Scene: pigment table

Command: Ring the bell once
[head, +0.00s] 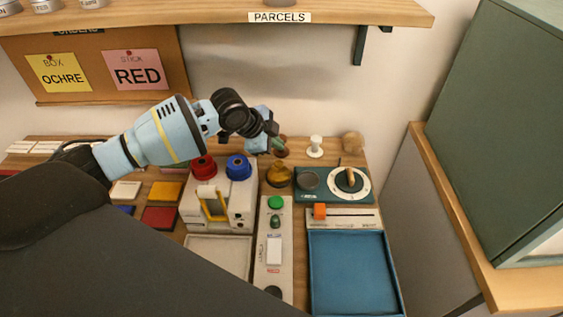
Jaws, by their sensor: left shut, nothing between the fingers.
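A small brass-coloured thing, apparently the bell (279,176), stands on the table just right of the white machine. My left gripper (277,146) comes in from the left and hangs above and behind the bell in the picture. Its fingers are shut and empty. A gap shows between the fingertips and the bell, though I cannot tell the exact height. A small reddish-brown thing (283,154) is partly hidden behind the fingertips. My right gripper is not in view.
The white machine (240,207) with red (204,167) and blue (239,166) knobs stands left of the bell. A dial box (316,196) stands to the right. A panel with a green button (275,202) and a blue tray (352,272) lie in front. A shelf (210,18) runs above.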

